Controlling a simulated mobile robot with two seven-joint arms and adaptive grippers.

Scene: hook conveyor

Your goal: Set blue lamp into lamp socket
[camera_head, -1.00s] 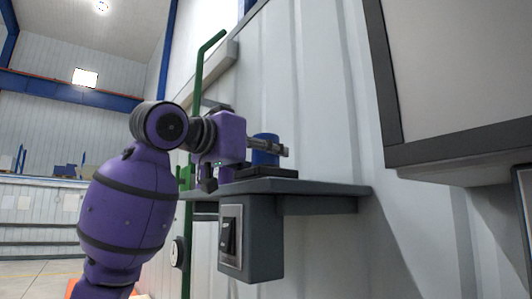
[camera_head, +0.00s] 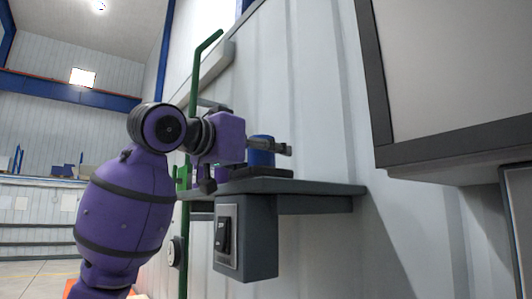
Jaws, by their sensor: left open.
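The blue lamp (camera_head: 261,156) is a short blue cylinder standing upright over a flat dark base (camera_head: 262,173) on the grey wall shelf (camera_head: 300,187). The dark base looks like the lamp socket, but whether the lamp is seated in it cannot be told. My left gripper (camera_head: 275,149) is at the lamp, with a dark finger reaching across its front. The gripper is open; whether its fingers touch the lamp cannot be told. My purple arm and gripper body hide part of the shelf's left side. My right gripper is not in view.
A grey box with a dark switch (camera_head: 222,236) hangs under the shelf. A green pole (camera_head: 194,105) stands behind my arm. A large dark-framed panel (camera_head: 450,150) juts out at the right. The wall above the shelf is clear.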

